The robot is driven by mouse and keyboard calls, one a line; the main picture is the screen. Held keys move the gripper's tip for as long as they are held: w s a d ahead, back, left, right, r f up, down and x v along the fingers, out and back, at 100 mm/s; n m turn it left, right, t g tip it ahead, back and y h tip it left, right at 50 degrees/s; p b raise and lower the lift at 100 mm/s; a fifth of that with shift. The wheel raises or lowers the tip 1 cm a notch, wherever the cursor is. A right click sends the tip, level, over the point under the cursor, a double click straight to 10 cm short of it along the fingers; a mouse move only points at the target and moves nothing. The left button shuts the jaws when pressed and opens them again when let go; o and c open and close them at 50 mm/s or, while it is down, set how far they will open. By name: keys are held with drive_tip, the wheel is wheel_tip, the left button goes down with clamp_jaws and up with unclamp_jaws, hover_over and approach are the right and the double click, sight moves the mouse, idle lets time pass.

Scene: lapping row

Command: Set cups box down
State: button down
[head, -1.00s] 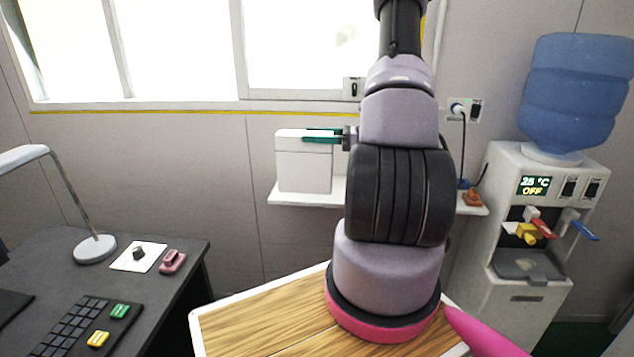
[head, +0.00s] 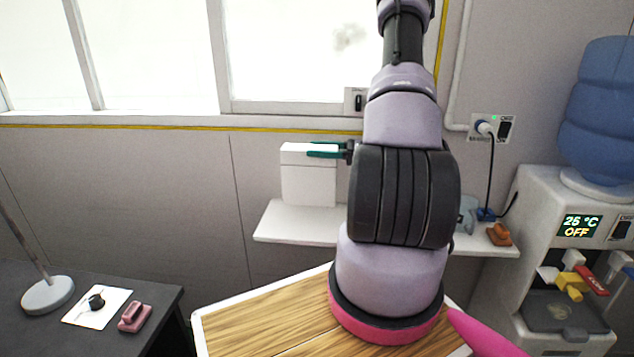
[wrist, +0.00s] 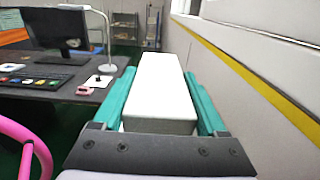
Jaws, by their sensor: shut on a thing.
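The cups box, a plain white box (head: 308,185), shows in the head view at the wall shelf (head: 285,225), left of my arm. Its lower edge overlaps the back part of the shelf in the picture. I cannot tell whether it touches the shelf or hangs just above it. My gripper (head: 330,150) is shut on the box near its top, with green fingers. In the wrist view the white box (wrist: 158,95) lies between the two green fingers of my gripper (wrist: 160,100). My arm hides part of the shelf.
An orange item (head: 499,234) and a blue plug (head: 486,214) are at the shelf's right end. The water dispenser (head: 545,215) stands to the right. A dark desk (head: 150,300) with a lamp (head: 47,294) is at the left. The shelf's left end is bare.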

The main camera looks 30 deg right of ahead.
drive_tip(key=shift+f, duration=3.1)
unclamp_jaws()
drive_tip(key=v, duration=1.1)
wheel_tip(320, 180, up, 17)
drive_tip(key=n+g+h, duration=0.5)
drive_tip(key=n+g, duration=0.5)
drive_tip(key=n, duration=0.2)
hover_over(319, 168)
drive_tip(key=s+a, duration=0.6)
drive_tip(key=s, duration=0.1)
drive_tip(key=s+a+r+n+t+h, duration=0.7)
drive_tip(key=s+r, duration=0.3)
drive_tip(key=r, duration=0.4)
drive_tip(key=shift+s+a+n+h, duration=0.2)
drive_tip(key=shift+a+n+h, duration=0.3)
drive_tip(key=shift+a+n, duration=0.25)
